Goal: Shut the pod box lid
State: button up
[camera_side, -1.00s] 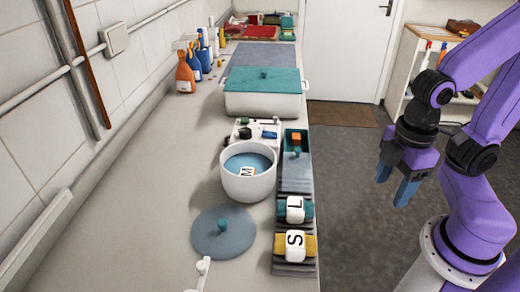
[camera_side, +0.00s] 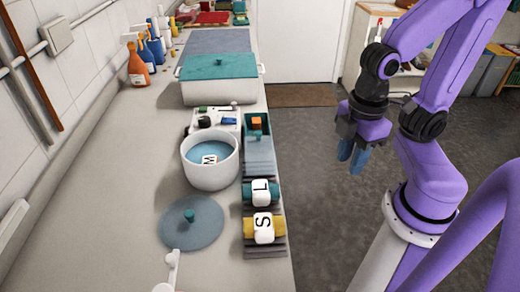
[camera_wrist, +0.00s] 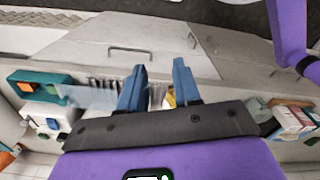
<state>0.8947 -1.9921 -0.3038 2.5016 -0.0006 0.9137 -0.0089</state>
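The pod box looks to be the narrow teal box (camera_side: 266,121) on the counter, right of the white pot, with an orange block in its uncovered far end. A translucent grey-blue panel (camera_side: 259,158), which looks like its lid, lies on the near side, leaving the far end open. In the wrist view the teal box (camera_wrist: 28,77) is at left and the pale translucent panel (camera_wrist: 88,96) extends right from it. My gripper (camera_side: 352,162) hangs off the counter to the right, over the floor, apart from the box. Its blue fingers (camera_wrist: 157,75) are spread and empty.
The white pot (camera_side: 211,175) stands left of the box, its round lid (camera_side: 192,223) on the counter. Blocks marked L (camera_side: 262,192) and S (camera_side: 264,228) sit on the ribbed strip nearer the camera. A large teal-lidded pot (camera_side: 216,91) stands behind. The floor right of the counter is clear.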

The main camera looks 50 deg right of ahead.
jog(key=shift+w+a+n, duration=0.1)
jog(key=shift+w+n, duration=0.3)
grip_shut()
jog(key=n+t+h, duration=0.2)
jog(key=n+t, duration=0.2)
jog(key=n, duration=1.3)
send_near(260, 143)
jog(key=s+a+r, duration=0.3)
jog(key=s+r, duration=0.2)
jog(key=x, duration=0.9)
jog(key=shift+d+f, duration=0.3)
jog(key=shift+f, duration=0.05)
jog(key=shift+w+d, duration=0.25)
jog(key=shift+w, duration=0.25)
jog(key=shift+w+d, duration=0.25)
jog(key=shift+w, duration=0.3)
jog(key=shift+w+d, duration=0.35)
jog(key=shift+w, duration=0.4)
